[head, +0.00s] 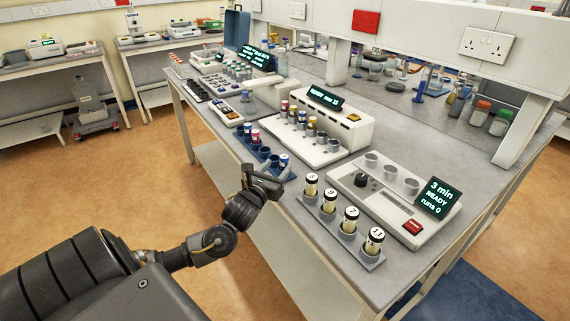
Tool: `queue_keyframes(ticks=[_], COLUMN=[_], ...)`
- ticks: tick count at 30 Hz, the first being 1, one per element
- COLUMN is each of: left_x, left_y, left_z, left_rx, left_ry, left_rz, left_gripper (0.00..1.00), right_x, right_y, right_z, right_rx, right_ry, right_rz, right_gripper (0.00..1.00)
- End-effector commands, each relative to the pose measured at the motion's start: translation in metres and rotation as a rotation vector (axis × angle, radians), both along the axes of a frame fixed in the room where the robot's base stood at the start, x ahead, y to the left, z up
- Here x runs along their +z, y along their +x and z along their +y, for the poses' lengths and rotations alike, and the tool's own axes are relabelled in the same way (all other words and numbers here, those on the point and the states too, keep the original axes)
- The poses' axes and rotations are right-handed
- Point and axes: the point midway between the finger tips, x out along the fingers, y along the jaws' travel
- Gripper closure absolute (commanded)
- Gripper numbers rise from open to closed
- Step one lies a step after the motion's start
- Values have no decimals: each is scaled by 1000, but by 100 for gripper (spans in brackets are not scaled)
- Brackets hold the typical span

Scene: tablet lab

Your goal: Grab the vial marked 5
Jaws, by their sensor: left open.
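Several vials with white numbered caps stand upright in a grey rack at the table's front edge. The vial at the rack's left end (311,185) has a small number that looks like 5, but I cannot read it surely. Beside it stand a vial that looks like 9 (329,200), one with an unclear number (349,220) and one marked 11 (374,241). My left gripper (272,172) is open and empty at the table edge, left of the rack and apart from the vials. It partly covers the blue rack behind it. My right gripper is out of view.
A device with a "3 min READY" screen (438,197) stands right behind the vial rack. A blue rack with tubes (250,151) and a white machine with coloured-cap vials (334,123) stand behind my gripper. Bare tabletop (400,130) lies farther back.

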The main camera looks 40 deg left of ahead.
Motion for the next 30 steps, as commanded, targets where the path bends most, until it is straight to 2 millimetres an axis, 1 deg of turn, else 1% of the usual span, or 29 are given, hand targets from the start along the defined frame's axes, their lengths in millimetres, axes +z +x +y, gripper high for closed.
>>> queue_keyframes(ticks=[7,12,15,18,26,30], left_x=[0,1,-1,-2,-3,-3], left_y=[7,32,45,52,54,54], left_z=[2,4,7,9,9,9], left_rx=[3,5,5,4,3,3], left_ry=[-1,-2,0,-1,-1,-1], left_rz=[1,0,1,2,2,2], left_gripper=[49,49,49,49,49,67], right_x=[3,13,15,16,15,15], right_y=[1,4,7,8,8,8], right_z=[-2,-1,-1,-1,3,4], right_rx=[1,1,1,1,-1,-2], right_ry=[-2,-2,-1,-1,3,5], right_rz=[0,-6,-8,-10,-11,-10], right_gripper=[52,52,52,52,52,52])
